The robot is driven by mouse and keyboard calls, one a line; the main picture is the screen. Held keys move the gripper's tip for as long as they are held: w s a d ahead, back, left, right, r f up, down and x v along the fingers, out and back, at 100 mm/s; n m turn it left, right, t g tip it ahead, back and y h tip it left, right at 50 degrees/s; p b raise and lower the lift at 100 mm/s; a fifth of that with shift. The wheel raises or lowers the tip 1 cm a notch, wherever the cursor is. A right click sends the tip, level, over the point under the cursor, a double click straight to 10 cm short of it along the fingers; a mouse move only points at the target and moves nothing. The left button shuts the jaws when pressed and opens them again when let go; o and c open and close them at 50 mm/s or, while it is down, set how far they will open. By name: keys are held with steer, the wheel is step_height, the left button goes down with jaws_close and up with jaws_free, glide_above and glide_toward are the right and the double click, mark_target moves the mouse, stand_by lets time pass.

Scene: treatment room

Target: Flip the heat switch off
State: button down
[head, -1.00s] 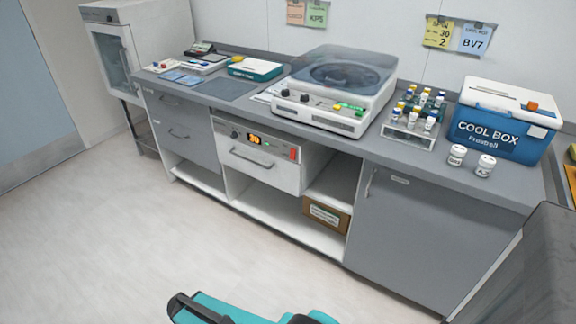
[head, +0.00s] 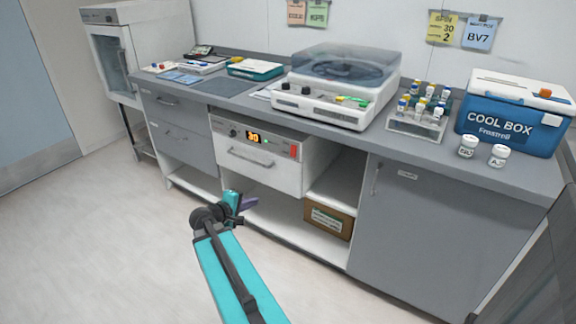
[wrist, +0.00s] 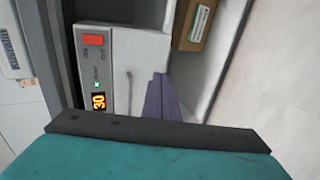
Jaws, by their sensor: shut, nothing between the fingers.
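The heat switch is a red rocker (head: 294,151) at the right end of the control panel on the white drawer unit under the counter. It also shows in the wrist view as a red rectangle (wrist: 93,40), with small ON and OFF lettering beside it. The panel display (head: 253,138) reads 30 in orange and is lit in the wrist view (wrist: 98,101), with a small green light near it. My gripper (head: 249,203) is in front of and below the drawer, apart from the switch. Its purple fingers (wrist: 161,98) are shut and empty.
The drawer handle (head: 250,157) sticks out below the panel. A cardboard box (head: 329,218) stands on the open shelf to the right. The counter above holds a centrifuge (head: 333,100), a vial rack (head: 417,124) and a cool box (head: 513,115). The floor in front is clear.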

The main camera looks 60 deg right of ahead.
mark_target(293, 155)
steer(key=s+d+r+h+b, duration=0.2)
steer(key=d+r+h, duration=0.1)
steer(key=d+r, duration=0.4)
step_height(293, 155, up, 3)
steer(key=shift+d+r, duration=0.2)
steer(key=shift+d, duration=0.15)
steer(key=shift+d, duration=0.1)
steer(key=shift+d+f, duration=0.4)
steer(key=shift+d, duration=1.85)
steer(key=shift+d+f, duration=0.35)
steer(key=shift+d, duration=1.95)
steer(key=shift+d+f, duration=0.4)
steer(key=shift+d, duration=1.85)
steer(key=shift+s, duration=0.1)
